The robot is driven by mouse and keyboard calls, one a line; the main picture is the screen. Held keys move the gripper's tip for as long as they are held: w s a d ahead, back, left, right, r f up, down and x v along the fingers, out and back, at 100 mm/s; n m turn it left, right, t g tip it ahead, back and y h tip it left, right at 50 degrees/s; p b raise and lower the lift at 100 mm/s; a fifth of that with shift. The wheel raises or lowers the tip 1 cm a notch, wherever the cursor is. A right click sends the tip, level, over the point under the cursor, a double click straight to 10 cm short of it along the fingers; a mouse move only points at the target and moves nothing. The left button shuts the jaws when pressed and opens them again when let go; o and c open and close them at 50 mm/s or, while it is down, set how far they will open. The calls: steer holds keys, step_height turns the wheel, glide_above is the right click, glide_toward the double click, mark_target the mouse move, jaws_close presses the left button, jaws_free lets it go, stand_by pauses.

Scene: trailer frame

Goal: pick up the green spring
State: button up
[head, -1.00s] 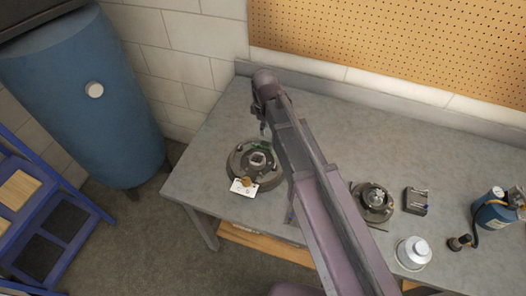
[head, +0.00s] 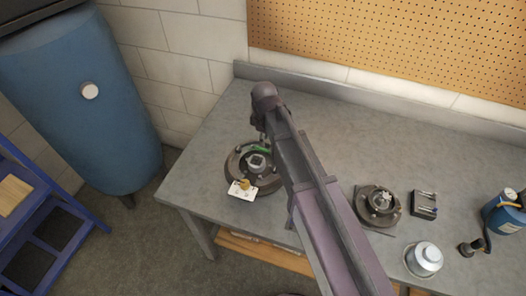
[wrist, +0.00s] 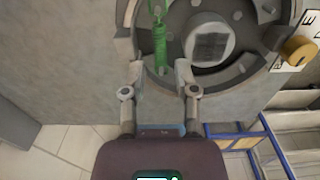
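The green spring (head: 262,149) lies on the round brake assembly (head: 236,181) at the left of the workbench. In the wrist view the green spring (wrist: 160,46) points away from me, beside the pale square-topped hub of the brake assembly (wrist: 240,69). My gripper (wrist: 154,62) is open, one finger on each side of the spring's near end, with gaps on both sides. I cannot tell how high the fingertips are above the assembly. In the head view my gripper (head: 260,138) is small, dark and partly hidden by my arm.
A white card (head: 242,190) with a brass knob (head: 244,183) is at the assembly's front edge. A second brake assembly (head: 378,204), a small dark box (head: 424,204), a silver cap (head: 424,258) and a blue canister (head: 503,215) stand at right. The back of the bench is clear.

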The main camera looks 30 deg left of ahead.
mark_target(262, 150)
steer(key=f+b, duration=0.3)
steer(key=shift+a+f, duration=0.2)
steer(key=shift+a, duration=0.1)
steer(key=shift+f+b, duration=0.9)
steer(key=shift+b, duration=0.25)
jaws_close()
